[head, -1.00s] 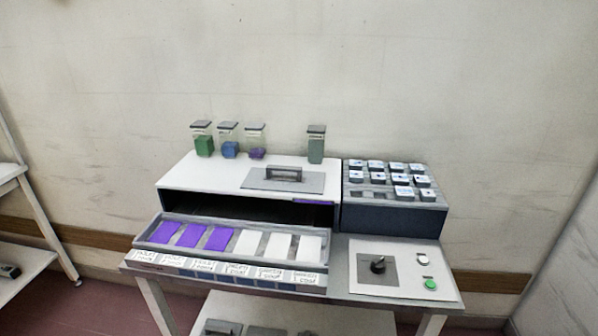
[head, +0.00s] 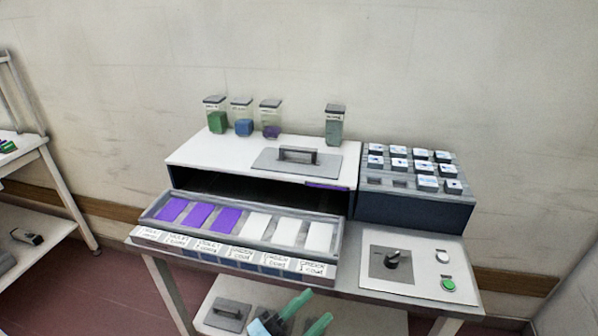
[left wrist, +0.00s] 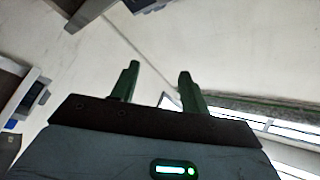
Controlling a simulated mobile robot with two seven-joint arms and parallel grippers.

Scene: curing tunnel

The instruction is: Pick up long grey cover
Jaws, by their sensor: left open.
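A flat grey cover (head: 265,167) with a raised dark bar handle lies on the white top of the tunnel housing (head: 200,152) in the head view. A smaller-looking grey plate with a handle (head: 228,314) lies on the lower shelf at the bottom of the head view. My left gripper (head: 311,309) shows its green fingers at the bottom edge, low in front of the bench and well apart from the cover on top. It is open and empty. In the left wrist view its fingers (left wrist: 158,76) stand apart with nothing between them. My right gripper is not in view.
An open drawer (head: 152,214) with purple and white cards juts out in front of the housing. Several jars (head: 243,118) stand behind the cover. A rack of labelled blocks (head: 415,207) and a control panel (head: 372,290) are at right. A shelf unit (head: 60,195) stands at left.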

